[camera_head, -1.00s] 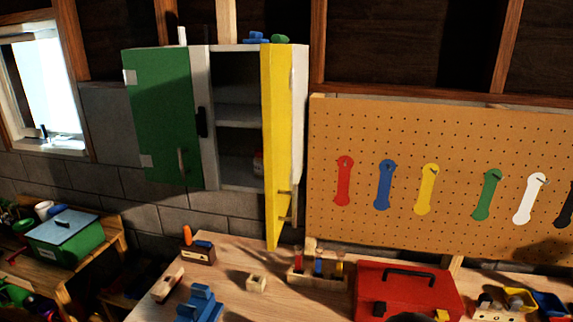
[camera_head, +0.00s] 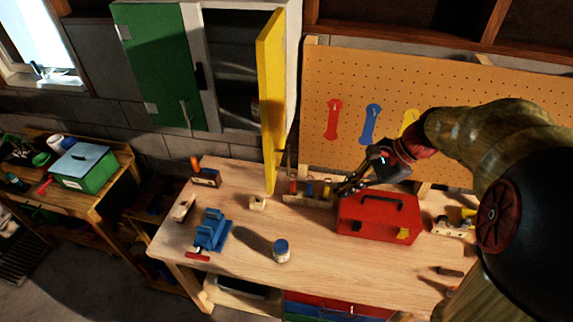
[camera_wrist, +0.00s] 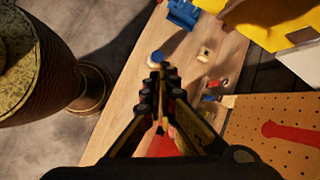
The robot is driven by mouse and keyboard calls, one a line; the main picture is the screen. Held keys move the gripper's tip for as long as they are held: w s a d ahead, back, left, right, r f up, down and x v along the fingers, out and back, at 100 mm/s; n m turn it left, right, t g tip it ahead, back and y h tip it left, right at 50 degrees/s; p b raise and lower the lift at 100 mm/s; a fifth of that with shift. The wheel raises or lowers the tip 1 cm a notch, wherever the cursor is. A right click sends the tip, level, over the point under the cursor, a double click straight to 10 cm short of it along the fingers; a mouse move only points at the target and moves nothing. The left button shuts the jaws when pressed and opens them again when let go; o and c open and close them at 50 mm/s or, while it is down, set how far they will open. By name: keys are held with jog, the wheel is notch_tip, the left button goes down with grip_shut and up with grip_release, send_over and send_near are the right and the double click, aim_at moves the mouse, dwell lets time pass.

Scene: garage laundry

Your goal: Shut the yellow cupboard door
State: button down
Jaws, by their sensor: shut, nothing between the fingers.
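The yellow cupboard door (camera_head: 270,100) stands open, swung out toward me from the right side of the cupboard, with the dark shelves showing to its left. A yellow panel (camera_wrist: 262,22) shows at the top right in the wrist view, likely the same door. My gripper (camera_head: 345,188) is shut and empty. It is to the right of the door's lower end, in front of the pegboard and by the red toolbox, apart from the door. In the wrist view its fingertips (camera_wrist: 162,70) are together above the bench.
A red toolbox (camera_head: 378,216), a blue vise (camera_head: 212,230) and a jar (camera_head: 281,251) stand on the workbench (camera_head: 250,220). The pegboard (camera_head: 440,95) with hanging tools is behind my arm.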

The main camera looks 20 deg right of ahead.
jog(key=w+a+r+m+t+y, duration=0.1)
jog(key=w+a+r+m+y, duration=0.1)
jog(key=w+r+m, duration=0.25)
jog(key=m+p, duration=0.1)
send_near(273, 187)
notch_tip(273, 187, down, 3)
jog(key=a, duration=0.2)
jog(key=shift+w+a+f, duration=0.15)
jog(key=shift+w+a, duration=0.4)
jog(key=shift+w, duration=0.1)
jog(key=shift+a, duration=0.1)
